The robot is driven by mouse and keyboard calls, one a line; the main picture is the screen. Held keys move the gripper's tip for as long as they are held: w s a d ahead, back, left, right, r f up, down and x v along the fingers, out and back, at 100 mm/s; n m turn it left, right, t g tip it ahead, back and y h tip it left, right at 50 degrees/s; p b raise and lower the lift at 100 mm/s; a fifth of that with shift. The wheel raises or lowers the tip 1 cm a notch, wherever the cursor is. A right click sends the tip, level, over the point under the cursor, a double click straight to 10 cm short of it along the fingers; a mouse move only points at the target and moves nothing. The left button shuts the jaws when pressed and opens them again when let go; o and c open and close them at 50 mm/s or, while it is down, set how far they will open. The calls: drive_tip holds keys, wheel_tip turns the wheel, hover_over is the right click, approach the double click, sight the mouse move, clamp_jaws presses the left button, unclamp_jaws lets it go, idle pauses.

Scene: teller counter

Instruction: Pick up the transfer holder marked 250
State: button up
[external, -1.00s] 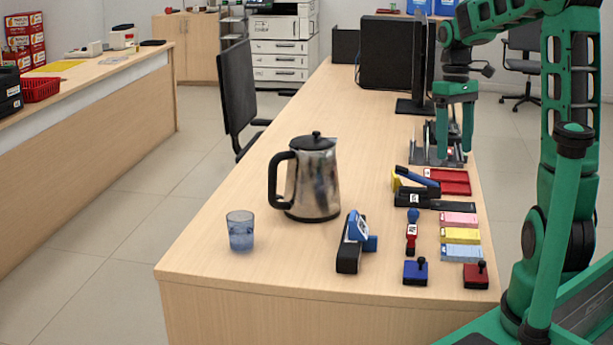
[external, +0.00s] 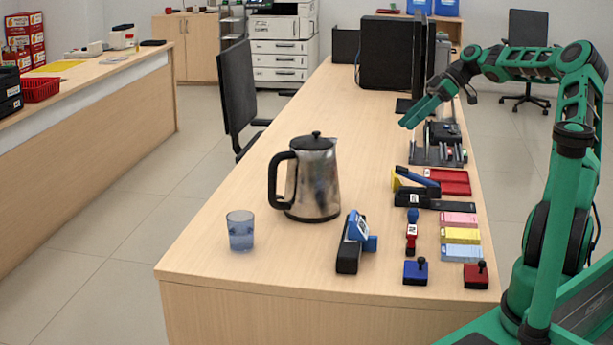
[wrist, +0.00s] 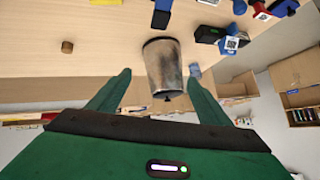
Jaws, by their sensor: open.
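No marking 250 can be read on anything, so I cannot tell which item is the transfer holder. Small items with white labels stand on the counter (external: 250,205): a black-and-blue device (external: 349,245), a red piece with a blue top (external: 411,232), and a black base with a blue lever and yellow part (external: 412,190). My gripper (external: 413,117) is open and empty, tilted over the counter beside a dark rack (external: 437,153). In the wrist view, my gripper (wrist: 160,76) has its fingers spread, with the steel jug (wrist: 163,68) showing between and beyond them.
The steel jug (external: 315,180) and a blue glass (external: 240,230) stand mid-counter. A red tray (external: 452,183), pink, yellow and blue blocks (external: 460,236), a blue stamp (external: 415,272) and a red stamp (external: 476,276) line the right side. A monitor (external: 395,52) stands behind. The counter's left is clear.

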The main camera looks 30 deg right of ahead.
drive_tip(key=d+r+t+y, duration=0.2)
drive_tip(key=d+r+t, duration=0.15)
drive_tip(key=d, duration=0.95)
drive_tip(key=n, duration=0.1)
approach(400, 181)
drive_tip(key=d, duration=0.2)
drive_tip(key=w+d, duration=0.1)
drive_tip(key=shift+r+t, duration=0.25)
drive_tip(key=shift+r, duration=0.1)
drive_tip(key=x, duration=0.5)
drive_tip(key=shift+x, duration=2.7)
drive_tip(key=shift+w+d+f, duration=0.1)
drive_tip(key=shift+w+d, duration=0.05)
drive_tip(key=shift+w, duration=0.05)
drive_tip(key=c, duration=1.1)
